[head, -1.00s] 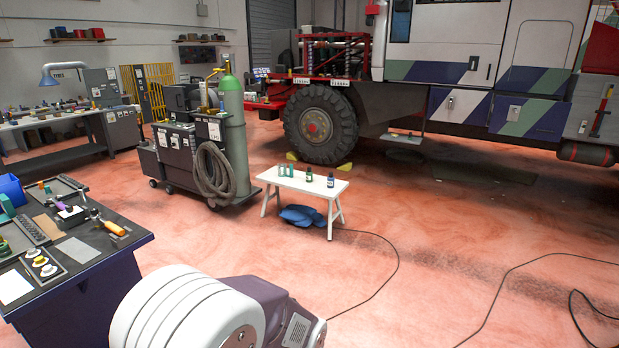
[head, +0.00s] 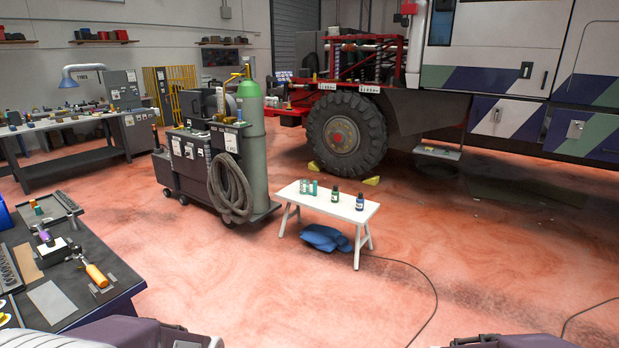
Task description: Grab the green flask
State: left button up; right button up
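A low white table (head: 296,193) stands on the floor near the middle of the head view. Several small containers stand upright on it. At its left end are a pale container (head: 303,187) and a slim teal-green container (head: 314,187). Further right stand a dark bottle with a green tint (head: 335,194) and a dark bottle with a blue tint (head: 360,202). They are small here, and I cannot tell for sure which one is the green flask. Parts of my arms show at the bottom edge, but neither gripper is in view.
A welding cart (head: 185,160) with a green gas cylinder (head: 252,150) and coiled hose stands left of the table. A dark workbench (head: 85,290) is at the near left. A blue cloth-like bundle (head: 325,238) lies under the table. A cable crosses the open floor. A truck (head: 500,90) stands behind.

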aim_at(335, 193)
jog(key=i+j+u, duration=0.1)
jog(key=i+u, duration=0.35)
jog(key=i, duration=1.9)
jog(key=i+z, duration=0.15)
jog(key=i, duration=0.35)
jog(key=i+j+z, duration=0.15)
jog(key=i, duration=0.3)
jog(key=i+j+z, duration=0.1)
jog(key=i, duration=0.4)
jog(key=i+j+z, duration=0.15)
jog(key=i, duration=0.3)
jog(key=i+j+z, duration=0.5)
jog(key=i, duration=0.15)
jog(key=i+j+z, duration=0.5)
jog(key=i+j, duration=0.05)
jog(key=j, duration=0.1)
